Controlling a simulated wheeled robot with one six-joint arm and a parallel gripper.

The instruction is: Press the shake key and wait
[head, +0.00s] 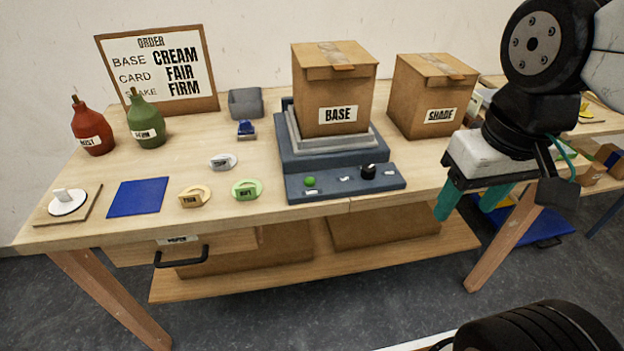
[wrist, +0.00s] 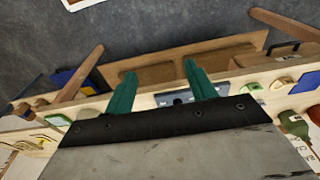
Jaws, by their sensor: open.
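The dark blue control panel (head: 345,183) lies at the front of the table, with a green button (head: 310,182) on its left and a black knob (head: 368,171) on its right. Its small labels are too small to read. Behind it, a box marked BASE (head: 335,90) stands on a grey and blue stepped machine (head: 290,150). My gripper (head: 468,202) is open and empty, with teal fingers, right of the panel and apart from it. In the wrist view my gripper (wrist: 160,72) shows the panel (wrist: 172,98) partly between and behind its fingers.
An order board (head: 160,68) reads BASE CREAM, CARD FAIR, SHAKE FIRM. A box marked SHADE (head: 432,95) stands right of the machine. Red (head: 92,128) and green (head: 145,118) bottles, a blue mat (head: 138,196) and several small labelled discs occupy the left. The panel's front is clear.

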